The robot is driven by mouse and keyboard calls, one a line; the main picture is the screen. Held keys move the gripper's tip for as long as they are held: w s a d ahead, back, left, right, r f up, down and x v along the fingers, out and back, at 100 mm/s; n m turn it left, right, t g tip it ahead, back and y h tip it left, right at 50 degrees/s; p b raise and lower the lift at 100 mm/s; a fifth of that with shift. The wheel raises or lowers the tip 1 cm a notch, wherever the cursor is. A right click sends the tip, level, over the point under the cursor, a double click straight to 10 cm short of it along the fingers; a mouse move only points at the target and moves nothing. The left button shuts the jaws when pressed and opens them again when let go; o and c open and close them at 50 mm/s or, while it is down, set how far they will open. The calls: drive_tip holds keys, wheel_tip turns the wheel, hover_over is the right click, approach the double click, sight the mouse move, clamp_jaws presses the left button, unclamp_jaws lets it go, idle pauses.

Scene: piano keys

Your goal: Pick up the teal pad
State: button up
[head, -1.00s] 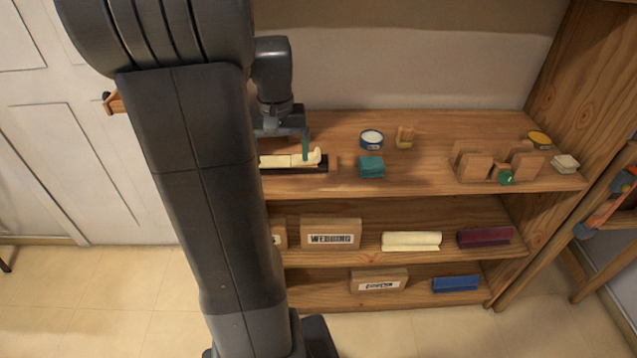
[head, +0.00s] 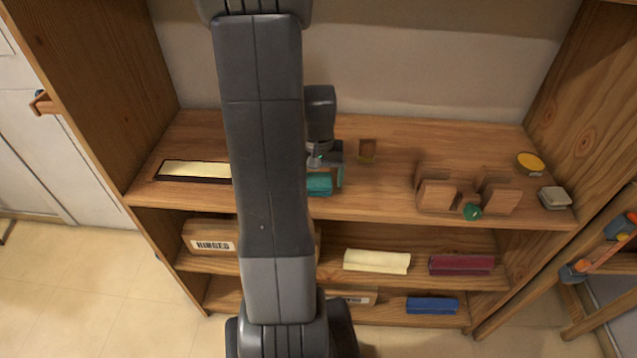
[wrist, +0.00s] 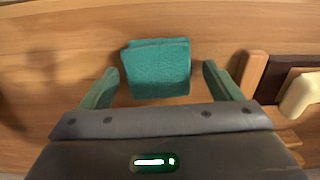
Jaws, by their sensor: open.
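The teal pad (head: 319,184) lies on the top shelf board, partly hidden behind my arm in the head view. In the wrist view the teal pad (wrist: 156,68) shows as a squarish block, a little beyond the fingertips and roughly centred between them. My gripper (wrist: 160,85) is open and empty, with a teal finger on each side. In the head view my gripper (head: 328,172) is low over the shelf, right at the pad. I cannot tell whether a finger touches the pad.
A dark tray with a cream strip (head: 195,169) lies left of my arm; its end (wrist: 298,95) shows right in the wrist view. Wooden holders (head: 437,194) and a yellow-topped tin (head: 530,163) stand farther right.

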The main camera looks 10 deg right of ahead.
sight(319, 179)
drive_tip(key=shift+f, duration=0.15)
drive_tip(key=c, duration=1.1)
drive_tip(key=shift+o, duration=0.2)
wheel_tip(319, 179, up, 10)
drive_tip(key=o, duration=0.4)
drive_tip(key=shift+c, duration=0.2)
drive_tip(key=c, duration=0.3)
